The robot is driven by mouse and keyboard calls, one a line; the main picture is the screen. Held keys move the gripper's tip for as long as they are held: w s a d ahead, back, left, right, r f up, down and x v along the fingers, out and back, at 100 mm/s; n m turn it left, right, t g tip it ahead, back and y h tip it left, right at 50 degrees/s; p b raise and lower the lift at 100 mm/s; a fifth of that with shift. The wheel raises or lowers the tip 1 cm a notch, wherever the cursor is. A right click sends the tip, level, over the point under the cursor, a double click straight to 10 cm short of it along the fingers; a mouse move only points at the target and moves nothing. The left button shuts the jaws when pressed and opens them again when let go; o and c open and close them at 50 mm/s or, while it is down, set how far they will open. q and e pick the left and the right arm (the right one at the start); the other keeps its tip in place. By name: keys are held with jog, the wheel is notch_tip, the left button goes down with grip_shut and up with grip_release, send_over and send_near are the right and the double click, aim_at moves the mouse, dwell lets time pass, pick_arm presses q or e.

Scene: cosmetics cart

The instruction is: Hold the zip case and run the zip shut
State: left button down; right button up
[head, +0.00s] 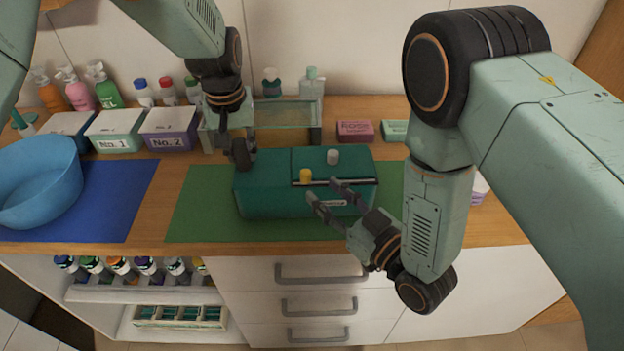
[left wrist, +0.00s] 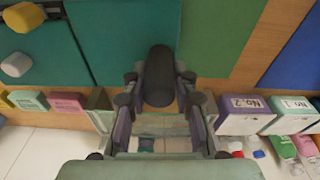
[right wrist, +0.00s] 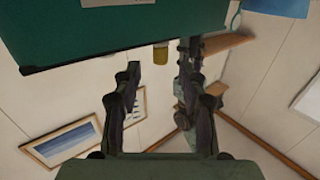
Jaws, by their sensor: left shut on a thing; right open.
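The teal zip case (head: 268,202) lies on the green mat (head: 195,205), with a dark track along the right part of its top. A yellow tab (head: 306,176) stands at the track's left end, and a pale knob (head: 333,156) stands behind it. My right gripper (head: 323,190) is open and empty in front of the case. In the right wrist view the yellow tab (right wrist: 160,54) appears between its fingertips (right wrist: 159,72), apart from them.
Boxes No. 1 (head: 115,130) and No. 2 (head: 170,128) stand left. A blue bowl (head: 35,180) sits on a blue mat (head: 110,200). The green mat's left part is clear.

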jog(key=shift+v, duration=2.25)
pick_arm(q)
jog(key=c, duration=1)
grip_release()
jog(key=shift+r, duration=0.15)
